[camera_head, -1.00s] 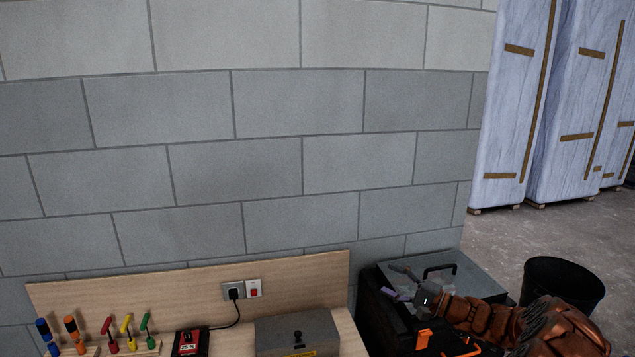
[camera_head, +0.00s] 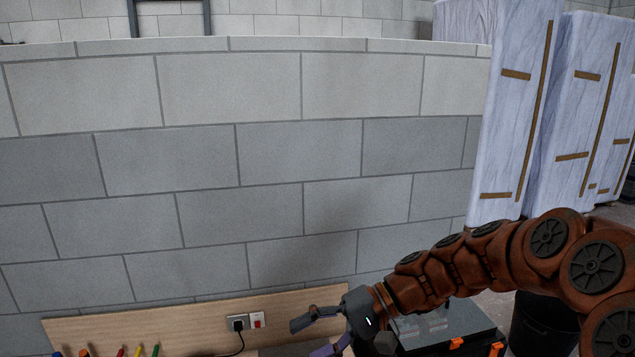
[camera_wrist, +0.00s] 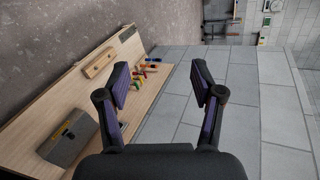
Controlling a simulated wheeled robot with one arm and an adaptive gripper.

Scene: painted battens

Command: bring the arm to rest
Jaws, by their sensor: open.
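My gripper (camera_head: 318,332) is in the lower middle of the head view, at the end of my orange-brown arm reaching in from the right. It is raised in front of the block wall, near the wooden backboard (camera_head: 190,318) of the bench. In the wrist view my gripper (camera_wrist: 160,88) has its two purple-lined fingers spread apart.
The bench (camera_wrist: 75,128) in the wrist view carries a grey box (camera_wrist: 70,138) and several colourful tools. A black case (camera_head: 440,325) stands below my arm, with a black bin (camera_head: 540,325) to its right. Wrapped pallets (camera_head: 515,110) stand behind. Tiled floor is clear.

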